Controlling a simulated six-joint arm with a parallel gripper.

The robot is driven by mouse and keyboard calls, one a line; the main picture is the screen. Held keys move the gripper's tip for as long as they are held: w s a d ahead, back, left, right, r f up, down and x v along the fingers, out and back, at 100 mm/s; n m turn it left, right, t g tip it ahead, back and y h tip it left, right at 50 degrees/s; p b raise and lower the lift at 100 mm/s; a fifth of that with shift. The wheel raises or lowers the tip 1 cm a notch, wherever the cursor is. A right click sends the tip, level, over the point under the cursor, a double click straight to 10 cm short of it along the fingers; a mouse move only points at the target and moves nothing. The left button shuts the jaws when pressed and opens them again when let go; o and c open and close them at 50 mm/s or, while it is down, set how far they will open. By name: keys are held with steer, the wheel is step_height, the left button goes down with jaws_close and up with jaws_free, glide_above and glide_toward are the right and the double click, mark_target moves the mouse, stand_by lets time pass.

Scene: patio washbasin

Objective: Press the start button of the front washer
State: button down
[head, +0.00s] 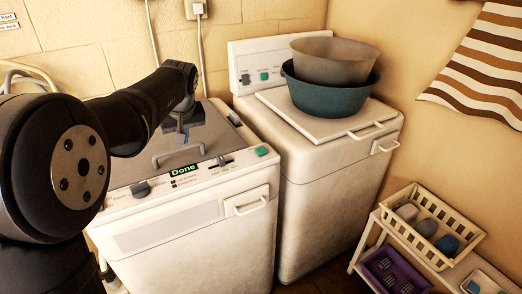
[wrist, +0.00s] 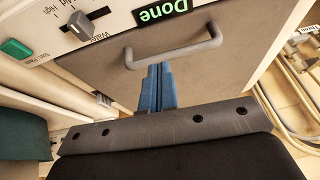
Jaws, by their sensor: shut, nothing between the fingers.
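The front washer (head: 190,200) is the white, worn machine on the left, with a grey lid and a display (head: 184,169) reading "Done". Its green start button (head: 262,151) is at the right end of the control panel; it also shows at the left edge of the wrist view (wrist: 16,49). My gripper (head: 181,136) is shut and empty, pointing down over the lid behind the lid handle (head: 178,151). In the wrist view its blue fingertips (wrist: 158,72) are together beside the handle (wrist: 172,50), apart from the button. I cannot tell whether the fingertips touch the lid.
A dark knob (head: 141,188) and a slider (head: 221,162) lie along the panel. A second washer (head: 330,160) stands behind to the right, carrying a teal basin (head: 330,95) and a grey-brown one (head: 335,62). A low shelf with baskets (head: 432,225) is at the right.

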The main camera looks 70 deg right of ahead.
steer(key=s+d+r+m+h, duration=0.1)
steer(key=s+d+m+h, duration=0.2)
steer(key=s+d+m, duration=0.65)
steer(key=r+m+h, duration=0.2)
steer(key=m+h, duration=0.1)
steer(key=m, duration=0.1)
glide_above(261, 147)
steer(key=a, duration=0.2)
steer(key=shift+s+a+f, duration=0.2)
steer(key=shift+s+a, duration=0.05)
steer(key=shift+s, duration=0.15)
steer(key=shift+f, duration=0.15)
steer(key=shift+f, duration=4.3)
steer(key=shift+f, duration=0.4)
steer(key=shift+f, duration=0.45)
